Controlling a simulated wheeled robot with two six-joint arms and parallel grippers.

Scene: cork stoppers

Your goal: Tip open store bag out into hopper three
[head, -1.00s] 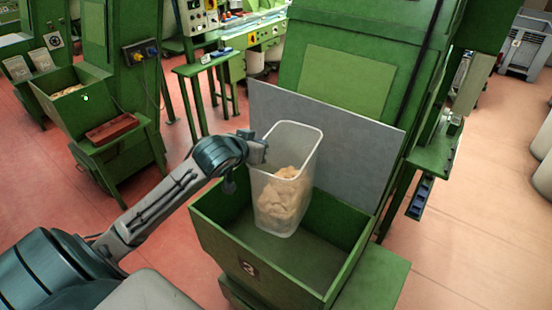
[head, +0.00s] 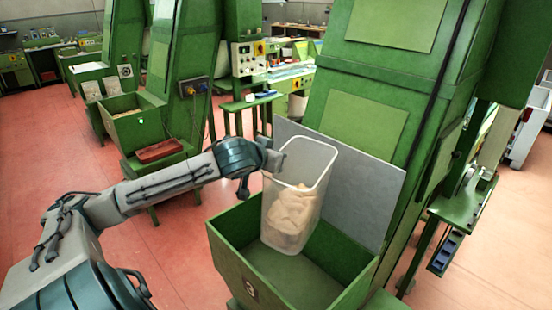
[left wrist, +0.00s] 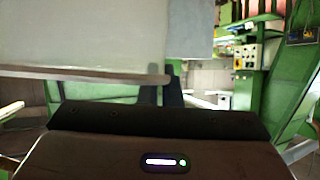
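A tall translucent tub (head: 318,185) with a pale rim holds a tan, lumpy mass (head: 292,212); I cannot make out single stoppers or a separate bag. The tub leans slightly and stands in or just above the open green hopper marked 3 (head: 250,288); I cannot tell if its base touches. My left gripper (head: 274,160) is at the tub's upper left rim and appears shut on it. In the left wrist view, the tub's pale wall and rim (left wrist: 90,74) fill the upper left, close to the gripper. My right gripper is in neither view.
A grey panel (head: 368,190) stands upright behind the hopper, against a tall green machine (head: 375,125). Another green hopper with tan contents (head: 128,113) and a red-brown tray (head: 160,151) are at the left. Open reddish floor (head: 45,150) lies left of my arm.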

